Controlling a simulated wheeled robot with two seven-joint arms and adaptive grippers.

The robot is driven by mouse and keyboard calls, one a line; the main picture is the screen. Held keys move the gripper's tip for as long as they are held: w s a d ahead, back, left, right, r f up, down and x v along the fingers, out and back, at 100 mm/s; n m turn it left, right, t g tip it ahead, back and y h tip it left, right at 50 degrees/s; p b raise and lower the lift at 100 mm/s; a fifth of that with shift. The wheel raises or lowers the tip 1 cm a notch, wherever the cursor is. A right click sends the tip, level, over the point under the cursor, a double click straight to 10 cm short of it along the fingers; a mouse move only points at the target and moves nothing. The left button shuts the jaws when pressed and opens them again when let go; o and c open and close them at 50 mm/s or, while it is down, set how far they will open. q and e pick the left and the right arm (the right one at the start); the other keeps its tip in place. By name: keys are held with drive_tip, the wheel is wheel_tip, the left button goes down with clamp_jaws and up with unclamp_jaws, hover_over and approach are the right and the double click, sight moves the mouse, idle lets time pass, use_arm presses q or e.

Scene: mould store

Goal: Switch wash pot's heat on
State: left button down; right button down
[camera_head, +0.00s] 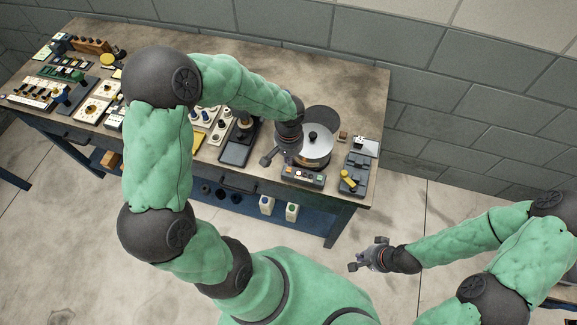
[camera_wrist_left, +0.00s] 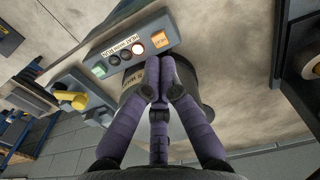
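The wash pot (camera_head: 318,150) is a silver pot with a black-knobbed lid, near the right end of the bench. Its control box (camera_head: 302,175) stands at its front, with an orange, a white-ringed, dark and a green control in a row. In the left wrist view the box (camera_wrist_left: 122,50) bears a label that reads "HEAT" and "RUN", with an orange square (camera_wrist_left: 158,39) at one end. My left gripper (camera_head: 267,160) is beside the pot, close to the box; its fingertips (camera_wrist_left: 167,64) are together with nothing between them. My right gripper (camera_head: 354,266) hangs off the bench; its fingers are too small to judge.
A grey device with a yellow handle (camera_head: 349,179) stands right of the box. A dark tray (camera_head: 236,152) and several panels lie to the left. A blue shelf (camera_head: 245,200) is under the bench.

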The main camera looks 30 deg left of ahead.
sight(289, 169)
use_arm(q)
wheel_tip(289, 169, up, 5)
drive_tip(key=p, duration=0.3)
idle(0.4)
drive_tip(key=s+d+f+h, duration=0.2)
drive_tip(key=s+d+f, duration=0.5)
drive_tip(key=f, duration=0.4)
drive_tip(key=s+d+f+h, duration=0.2)
drive_tip(key=s+d+f, duration=0.4)
drive_tip(key=f, duration=0.5)
wheel_tip(289, 169, down, 10)
drive_tip(key=w+d+b, duration=0.1)
drive_tip(key=b, duration=1)
drive_tip(key=shift+w+d+b, duration=0.3)
drive_tip(key=shift+w, duration=0.1)
drive_tip(key=shift+r, duration=0.15)
